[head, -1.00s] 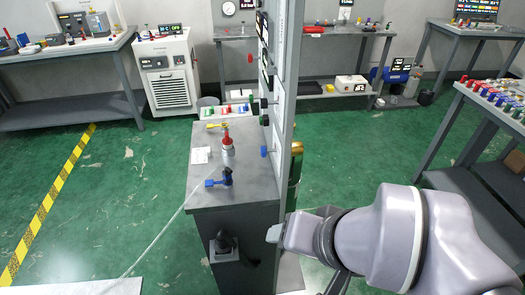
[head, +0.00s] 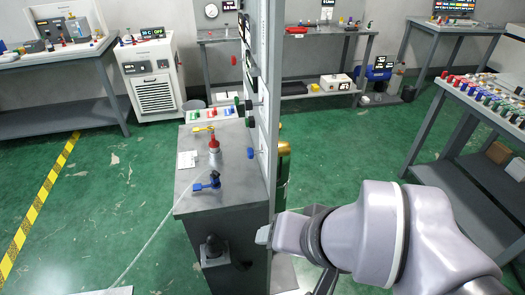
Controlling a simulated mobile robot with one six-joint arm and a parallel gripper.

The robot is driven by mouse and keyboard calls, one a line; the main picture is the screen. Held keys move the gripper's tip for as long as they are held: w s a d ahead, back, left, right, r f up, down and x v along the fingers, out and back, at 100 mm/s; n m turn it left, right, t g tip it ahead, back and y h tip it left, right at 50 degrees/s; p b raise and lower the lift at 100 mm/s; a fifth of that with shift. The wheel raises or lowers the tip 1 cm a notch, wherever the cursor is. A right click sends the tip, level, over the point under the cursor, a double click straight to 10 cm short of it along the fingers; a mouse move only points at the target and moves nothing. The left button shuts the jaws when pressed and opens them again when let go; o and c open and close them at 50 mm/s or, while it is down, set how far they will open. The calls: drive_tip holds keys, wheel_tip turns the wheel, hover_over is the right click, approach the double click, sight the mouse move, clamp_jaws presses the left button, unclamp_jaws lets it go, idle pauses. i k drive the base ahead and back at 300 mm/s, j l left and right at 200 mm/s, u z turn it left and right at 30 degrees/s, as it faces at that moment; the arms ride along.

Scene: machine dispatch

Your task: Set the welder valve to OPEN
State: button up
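I cannot tell which fitting is the welder valve; no label for it is readable. A fitting with a blue handle (head: 207,184) sits on the near part of the grey cabinet top (head: 205,204). A red-topped fitting (head: 214,145) stands upright behind it, with a yellow-handled piece (head: 203,129) farther back. A small blue knob (head: 249,152) sticks out from the upright panel at the cabinet's right. My gripper (head: 265,235) shows low in the middle, right of the cabinet and below its top. It appears apart from these fittings. Its fingers are too unclear to tell open from shut.
The tall upright panel (head: 270,100) stands along the cabinet's right side. A dark fitting (head: 213,246) sticks out from the cabinet front. A brass-topped cylinder (head: 284,150) is behind the panel. A shelf table (head: 480,120) stands right. Green floor (head: 345,145) is open between them.

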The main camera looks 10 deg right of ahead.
sight(250, 153)
drive_tip(key=i+l+u, duration=0.1)
drive_tip(key=u, duration=0.3)
drive_tip(key=l+u, duration=0.15)
drive_tip(key=u, duration=0.25)
drive_tip(key=i+l+u, duration=0.1)
drive_tip(key=u, duration=0.35)
drive_tip(key=l, duration=0.1)
